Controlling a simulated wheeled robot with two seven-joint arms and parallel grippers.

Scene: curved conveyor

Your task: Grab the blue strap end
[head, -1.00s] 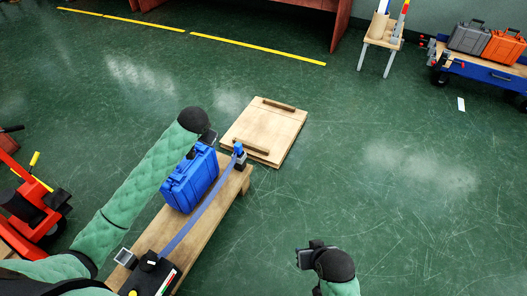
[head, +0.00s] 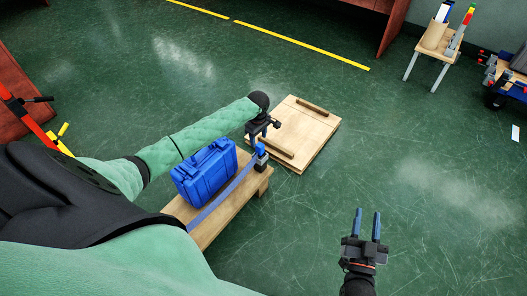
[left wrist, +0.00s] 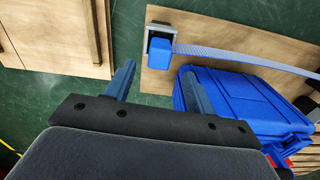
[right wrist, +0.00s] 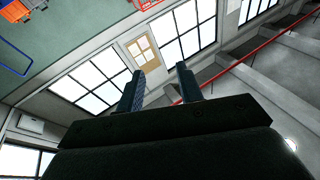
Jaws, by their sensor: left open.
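The blue strap end (head: 261,149) is a small blue block at a grey buckle at the far end of the wooden bench (head: 240,197). It also shows in the left wrist view (left wrist: 159,52), just beyond my fingertips. The blue strap (head: 222,194) runs from it along the bench beside the blue case (head: 204,172). My left gripper (head: 262,132) is open and empty, close above the strap end; in the left wrist view its fingers (left wrist: 156,80) are apart, with the strap end ahead and between them. My right gripper (head: 367,222) is open and empty over the floor at the right.
A wooden board with two battens (head: 302,130) lies on the floor just past the bench. A small table (head: 438,50) and a cart (head: 505,80) stand at the back right.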

